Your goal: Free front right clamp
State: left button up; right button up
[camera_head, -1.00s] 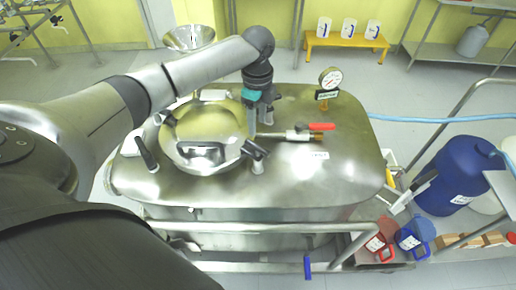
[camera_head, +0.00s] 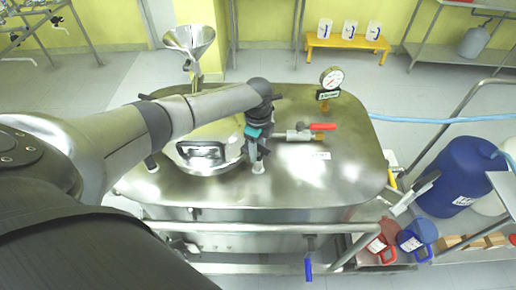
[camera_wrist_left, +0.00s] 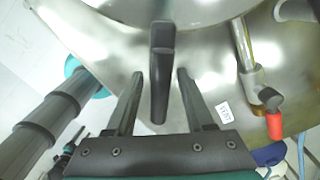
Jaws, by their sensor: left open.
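The front right clamp (camera_head: 257,168) sits at the lower right rim of the round steel lid (camera_head: 190,165). In the head view its silver post shows, and its black handle is mostly hidden behind my gripper. My left gripper (camera_head: 256,150) is right over it, pointing down. In the left wrist view the black clamp handle (camera_wrist_left: 160,75) stands between the two open fingers of the gripper (camera_wrist_left: 160,88), with a gap on both sides. My right gripper is not in view.
A red-handled valve (camera_head: 312,130) stands close right of the clamp. A pressure gauge (camera_head: 331,78) and a funnel (camera_head: 190,42) stand at the back of the vessel top (camera_head: 340,180). A blue drum (camera_head: 455,175) is on the floor at the right.

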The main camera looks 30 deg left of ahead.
pick_arm(q)
grip_shut()
dwell(0.5)
jog(key=n+p, duration=0.2)
jog(key=n, duration=0.1)
jog(key=shift+r+n+p, duration=0.15)
jog(key=shift+n+p, duration=0.15)
jog(key=n+p, duration=0.2)
jog(key=n, duration=0.2)
jog(key=shift+n, duration=0.3)
jog(key=n+p, duration=0.2)
jog(key=n, duration=0.3)
jog(key=shift+d, duration=0.1)
jog(key=shift+n+p, duration=0.7)
jog(key=shift+n, duration=1.5)
